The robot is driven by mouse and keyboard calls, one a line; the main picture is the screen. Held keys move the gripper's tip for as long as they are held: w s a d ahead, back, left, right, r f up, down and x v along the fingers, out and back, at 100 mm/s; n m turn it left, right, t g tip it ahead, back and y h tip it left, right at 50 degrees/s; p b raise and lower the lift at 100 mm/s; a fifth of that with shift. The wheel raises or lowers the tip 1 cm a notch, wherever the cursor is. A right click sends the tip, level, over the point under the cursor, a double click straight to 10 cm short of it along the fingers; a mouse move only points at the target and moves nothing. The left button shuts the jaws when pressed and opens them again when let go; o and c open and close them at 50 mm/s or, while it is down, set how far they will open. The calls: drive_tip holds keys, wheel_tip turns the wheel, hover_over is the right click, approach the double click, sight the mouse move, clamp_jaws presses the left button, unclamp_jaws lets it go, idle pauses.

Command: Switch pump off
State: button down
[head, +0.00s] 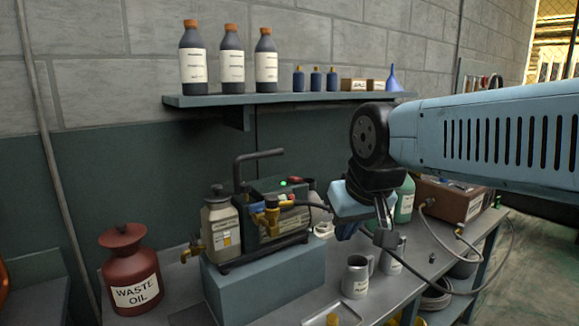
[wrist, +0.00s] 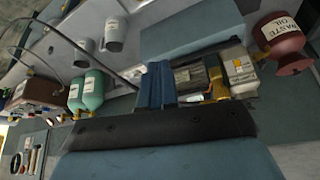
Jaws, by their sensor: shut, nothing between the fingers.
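The pump (head: 272,215) stands on a blue-grey block (head: 262,285) on the bench in the head view. It has a dark body, a pale bottle at its left end, brass fittings and a bent black handle. A green light (head: 283,183) glows on its top beside a small red part (head: 295,180). My gripper (head: 346,210) is just right of the pump in the head view. In the wrist view the blue fingers (wrist: 156,70) are together and empty, beside the pump (wrist: 200,76). I cannot tell whether they touch it.
A red waste oil can (head: 130,270) stands left of the block. Metal mugs (head: 356,275), a green bottle (head: 405,198) and a brown box (head: 455,203) with hoses are to the right. A shelf (head: 285,98) with bottles runs above. Wall space left of the pump is clear.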

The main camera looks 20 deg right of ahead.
drive_tip(key=w+r+n+g, duration=0.2)
drive_tip(key=w+r, duration=0.9)
drive_tip(key=w, duration=0.2)
wheel_tip(320, 180, up, 6)
drive_tip(key=n+g, duration=0.1)
hover_over(297, 178)
drive_tip(key=s, duration=0.2)
drive_tip(key=shift+d+f+y, duration=0.2)
drive_tip(key=shift+d+y, duration=0.2)
drive_tip(key=x, duration=0.8)
drive_tip(key=s+x, duration=0.1)
drive_tip(key=x, duration=0.3)
drive_tip(key=shift+d+f, duration=0.1)
drive_tip(key=shift+f, duration=0.4)
drive_tip(key=shift+s+f, duration=0.1)
drive_tip(key=shift+f, duration=0.45)
drive_tip(key=shift+d, duration=0.1)
